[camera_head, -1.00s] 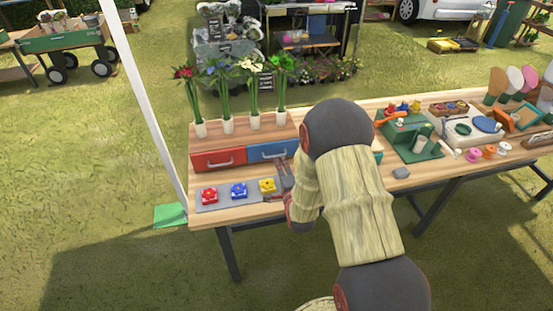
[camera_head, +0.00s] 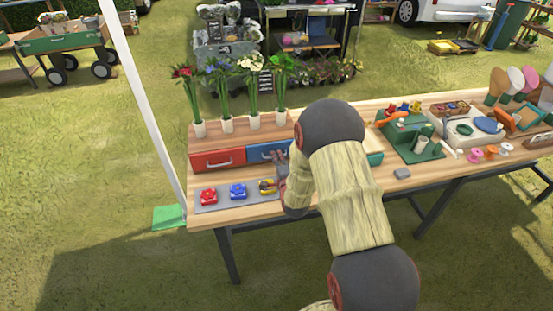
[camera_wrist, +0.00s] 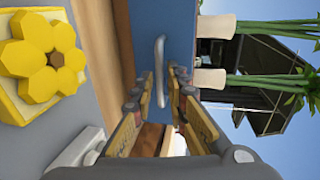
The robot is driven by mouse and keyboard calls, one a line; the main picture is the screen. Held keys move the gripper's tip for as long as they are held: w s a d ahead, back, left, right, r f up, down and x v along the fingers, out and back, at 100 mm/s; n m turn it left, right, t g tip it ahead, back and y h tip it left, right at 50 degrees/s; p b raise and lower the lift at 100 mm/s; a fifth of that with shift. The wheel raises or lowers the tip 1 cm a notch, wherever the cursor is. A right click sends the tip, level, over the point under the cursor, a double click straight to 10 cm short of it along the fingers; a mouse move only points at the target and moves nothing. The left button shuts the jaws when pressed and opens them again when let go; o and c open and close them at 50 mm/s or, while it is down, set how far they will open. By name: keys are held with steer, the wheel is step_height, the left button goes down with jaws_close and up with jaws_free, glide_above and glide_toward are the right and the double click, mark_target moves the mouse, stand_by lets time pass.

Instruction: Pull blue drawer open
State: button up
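The blue drawer (camera_head: 264,152) sits beside the red drawer in the wooden unit at the back of the table, and looks closed. Its blue front (camera_wrist: 185,20) fills the upper middle of the wrist view, with a curved grey handle (camera_wrist: 160,55) on it. My gripper (camera_wrist: 164,86) is open, with its two fingertips apart close to the lower end of the handle. I cannot tell whether they touch it. In the camera_head view my gripper (camera_head: 280,172) is just in front of the blue drawer, and my arm hides the drawer's right end.
Red (camera_head: 208,196), blue (camera_head: 238,191) and yellow (camera_wrist: 45,60) flower pieces lie on a grey mat in front of the drawers. Several potted flowers stand on the drawer unit. A green tool station (camera_head: 410,140) stands to the right.

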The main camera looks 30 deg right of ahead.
jaws_close()
stand_by(0.5)
steer(key=shift+s, duration=0.15)
steer(key=v, duration=0.3)
steer(key=f+v, duration=0.1)
steer(key=v, duration=0.3)
steer(key=f+v, duration=0.1)
steer(key=v, duration=0.3)
steer(key=shift+s+a+f+b, duration=0.2)
steer(key=shift+s+b, duration=0.2)
steer(key=shift+s, duration=0.05)
steer(key=shift+o, duration=1.7)
jaws_free()
steer(key=v, duration=1.2)
